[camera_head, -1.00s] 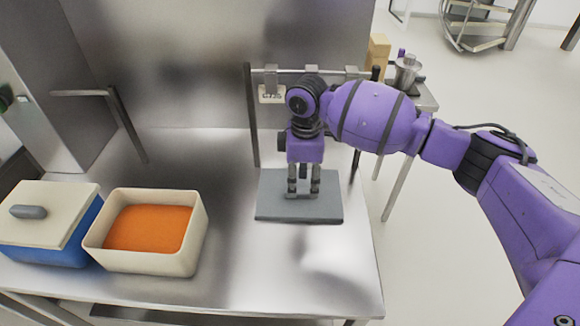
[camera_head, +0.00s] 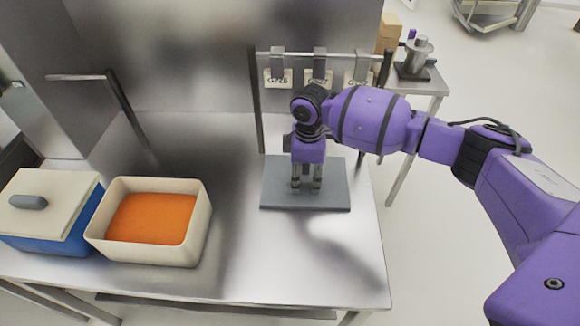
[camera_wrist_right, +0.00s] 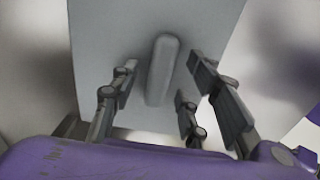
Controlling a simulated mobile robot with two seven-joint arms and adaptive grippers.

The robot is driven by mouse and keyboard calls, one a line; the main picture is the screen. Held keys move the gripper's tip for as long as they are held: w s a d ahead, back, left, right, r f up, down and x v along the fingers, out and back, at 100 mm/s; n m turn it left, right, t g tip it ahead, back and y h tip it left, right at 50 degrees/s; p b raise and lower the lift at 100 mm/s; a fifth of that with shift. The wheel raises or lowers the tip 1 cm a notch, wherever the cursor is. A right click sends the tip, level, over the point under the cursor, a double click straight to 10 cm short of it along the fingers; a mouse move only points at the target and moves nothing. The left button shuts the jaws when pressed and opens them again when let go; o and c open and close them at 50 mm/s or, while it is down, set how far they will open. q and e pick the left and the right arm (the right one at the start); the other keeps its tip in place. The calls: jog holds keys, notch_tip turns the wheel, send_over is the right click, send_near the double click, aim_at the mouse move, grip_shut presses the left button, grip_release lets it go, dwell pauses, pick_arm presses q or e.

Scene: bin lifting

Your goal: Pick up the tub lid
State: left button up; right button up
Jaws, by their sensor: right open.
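The tub lid is a flat grey square (camera_head: 335,195) lying on the right part of the steel table. In the right wrist view the lid (camera_wrist_right: 105,40) fills the middle and carries a raised oblong grey handle (camera_wrist_right: 161,70). My right gripper (camera_head: 306,182) points down over the lid's middle and hides the handle in the head view. In the right wrist view its open fingers (camera_wrist_right: 163,80) stand on both sides of the handle, with gaps showing. I cannot tell exactly how high the fingertips are. My left gripper is not in view.
An open cream tub (camera_head: 198,235) with orange contents (camera_head: 150,218) stands left of the lid. Beside it is a blue tub (camera_head: 85,235) with a cream lid (camera_head: 60,195). A rail with hanging tags (camera_head: 318,80) stands behind. Bare table lies between tub and lid.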

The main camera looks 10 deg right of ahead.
grip_shut()
jog(key=shift+r, duration=0.15)
